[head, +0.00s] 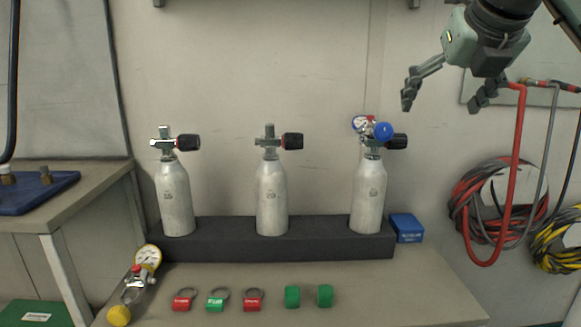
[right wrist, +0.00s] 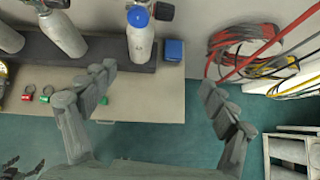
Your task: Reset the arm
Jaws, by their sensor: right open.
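My right gripper (head: 445,98) hangs at the upper right of the head view, above and to the right of the bench. Its fingers are spread and empty. In the right wrist view the two fingers (right wrist: 158,82) stand wide apart with only bench edge and floor between them. The right cylinder (head: 368,197) stands in the dark rack below and to the left of the gripper, with a blue-capped regulator and gauge (head: 373,127) on its valve. The gripper is apart from it. My left gripper is not in the head view.
The left cylinder (head: 175,198) and middle cylinder (head: 272,198) stand in the black rack (head: 220,250). Coiled hoses (head: 490,200) hang at right.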

